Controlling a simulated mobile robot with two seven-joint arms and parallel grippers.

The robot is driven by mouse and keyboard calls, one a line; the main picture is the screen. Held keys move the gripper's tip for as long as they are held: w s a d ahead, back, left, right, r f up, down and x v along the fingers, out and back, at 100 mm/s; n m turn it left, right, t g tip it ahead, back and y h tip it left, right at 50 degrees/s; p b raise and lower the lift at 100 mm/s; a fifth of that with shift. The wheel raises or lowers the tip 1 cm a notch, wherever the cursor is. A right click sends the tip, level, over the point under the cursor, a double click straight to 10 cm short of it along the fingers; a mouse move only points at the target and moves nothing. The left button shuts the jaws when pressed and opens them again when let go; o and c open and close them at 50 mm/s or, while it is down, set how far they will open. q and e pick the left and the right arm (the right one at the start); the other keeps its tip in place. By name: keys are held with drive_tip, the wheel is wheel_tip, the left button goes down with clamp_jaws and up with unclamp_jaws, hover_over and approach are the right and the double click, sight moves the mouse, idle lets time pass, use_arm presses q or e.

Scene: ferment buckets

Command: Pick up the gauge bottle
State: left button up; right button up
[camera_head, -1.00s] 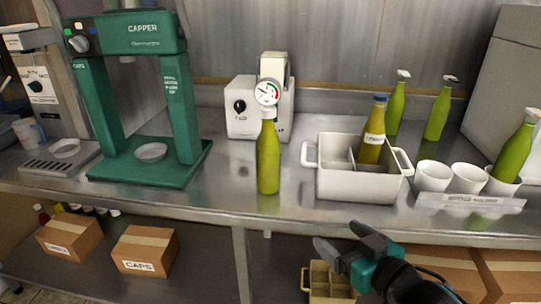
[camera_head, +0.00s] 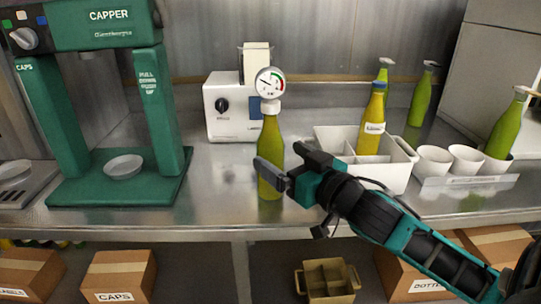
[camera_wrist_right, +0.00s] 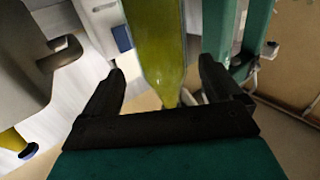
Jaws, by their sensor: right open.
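The gauge bottle (camera_head: 270,138) is a green bottle with a round dial gauge (camera_head: 269,83) on its neck, standing upright on the metal counter. My right gripper (camera_head: 272,170) is open in front of the bottle's lower body and hides part of it in the head view. In the right wrist view the bottle (camera_wrist_right: 158,45) stands between the two open fingers of my right gripper (camera_wrist_right: 165,82). I cannot tell whether a finger touches it. My left gripper is not in view.
A white crate (camera_head: 400,178) with a yellow blue-capped bottle (camera_head: 371,120) stands right of the gauge bottle. White cups (camera_head: 433,160) are farther right. The green capper (camera_head: 68,190) is at left, a white machine (camera_head: 225,125) behind. Boxes (camera_head: 118,275) sit below.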

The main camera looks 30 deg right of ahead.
sight(265, 145)
drive_tip(key=shift+w, duration=0.6)
drive_tip(key=shift+w+a, duration=0.2)
drive_tip(key=shift+w, duration=1.05)
drive_tip(key=shift+w+a, duration=0.15)
drive_tip(key=shift+w, duration=1.05)
drive_tip(key=c, duration=1.5)
drive_tip(key=shift+r, duration=0.1)
drive_tip(key=shift+c, duration=0.5)
drive_tip(key=shift+r, duration=0.1)
